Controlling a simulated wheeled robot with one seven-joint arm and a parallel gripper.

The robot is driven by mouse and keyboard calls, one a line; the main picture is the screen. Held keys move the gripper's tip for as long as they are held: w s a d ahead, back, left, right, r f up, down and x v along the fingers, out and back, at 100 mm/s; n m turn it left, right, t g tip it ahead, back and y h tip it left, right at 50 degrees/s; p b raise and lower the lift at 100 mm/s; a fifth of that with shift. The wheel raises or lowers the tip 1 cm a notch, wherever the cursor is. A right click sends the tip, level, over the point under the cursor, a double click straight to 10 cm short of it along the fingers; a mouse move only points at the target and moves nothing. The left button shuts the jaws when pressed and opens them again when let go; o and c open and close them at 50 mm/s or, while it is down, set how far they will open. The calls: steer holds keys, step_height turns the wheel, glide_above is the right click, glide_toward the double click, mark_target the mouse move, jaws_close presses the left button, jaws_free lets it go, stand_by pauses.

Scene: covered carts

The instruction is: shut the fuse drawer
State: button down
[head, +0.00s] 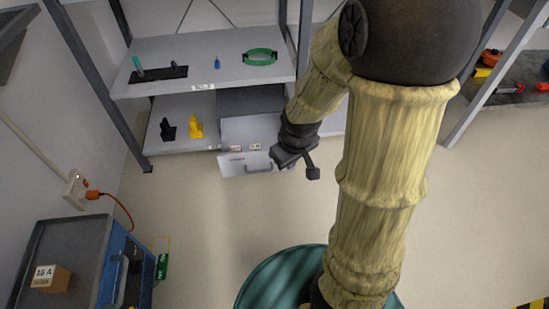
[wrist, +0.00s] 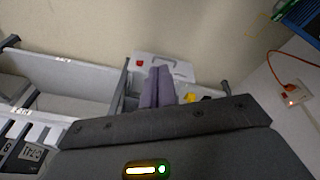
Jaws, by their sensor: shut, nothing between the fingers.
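A light grey drawer (head: 232,168) with a dark bar handle stands pulled out from a grey box unit on the lower shelf. Its label is too small to read, so I cannot tell for sure that it is the fuse drawer. My gripper (head: 312,173) is shut and empty, just right of the drawer front; contact cannot be told. In the wrist view the shut purple fingers (wrist: 158,88) point toward a pale panel with a handle (wrist: 148,62), which seems to be the drawer, and cover part of it.
A black holder (head: 168,131) and a yellow holder (head: 196,127) stand left on the lower shelf. A blue cart (head: 115,262) with a box is at lower left. The floor before the drawer is clear.

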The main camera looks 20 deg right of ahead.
steer(key=w+d+f+n+t+y+b, duration=0.2)
steer(key=w+d+f+n+b, duration=0.3)
steer(key=w+f, duration=0.4)
steer(key=w+d+f+n+t+y+b, duration=0.25)
steer(key=w+f+n, duration=0.4)
steer(key=f, duration=0.45)
steer(key=w+d+r+b+x, duration=0.1)
steer(key=w+b+x, duration=0.1)
steer(key=b+x, duration=0.8)
steer(key=shift+w+a+f+g, duration=0.5)
steer(key=shift+w+f, duration=0.3)
steer(key=shift+w, duration=0.2)
steer(key=shift+a+h, duration=0.1)
steer(key=shift+h, duration=0.15)
